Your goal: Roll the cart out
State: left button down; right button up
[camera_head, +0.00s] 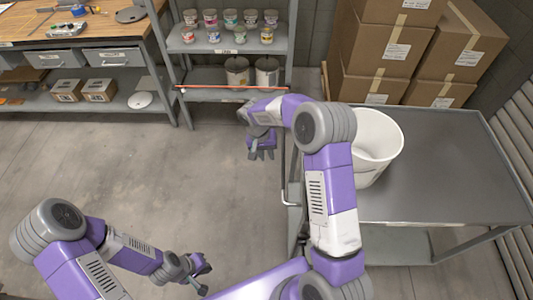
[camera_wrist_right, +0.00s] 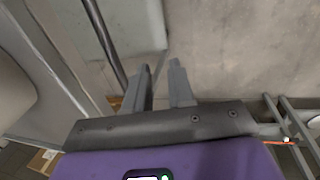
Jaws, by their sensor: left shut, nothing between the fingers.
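The cart (camera_head: 450,172) is grey and flat-topped, with a lower shelf, and stands at the right in the head view. Its upright handle bar (camera_head: 284,180) is on its left side, partly hidden by my right arm. The bar also shows in the right wrist view (camera_wrist_right: 105,42), left of the fingers and apart from them. My right gripper (camera_head: 262,155) points down left of the cart. In the right wrist view its fingers (camera_wrist_right: 160,68) are apart with nothing between them. My left gripper (camera_head: 204,280) is low over bare floor, shut and empty.
A white bucket (camera_head: 376,140) stands on the cart top. Cardboard boxes (camera_head: 385,45) are stacked behind the cart. A rack (camera_head: 215,95) with several small cans and two larger tins stands at the back, beside a workbench (camera_head: 60,40). Floor left of the cart is clear.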

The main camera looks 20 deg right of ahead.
grip_shut()
jog(key=shift+c, duration=1.8)
grip_release()
jog(key=o, duration=0.7)
notch_tip(320, 180, up, 8)
jog(key=a+p, duration=0.1)
jog(key=shift+w+a+f, duration=0.15)
jog(key=shift+w+f, duration=0.1)
jog(key=shift+w, duration=0.05)
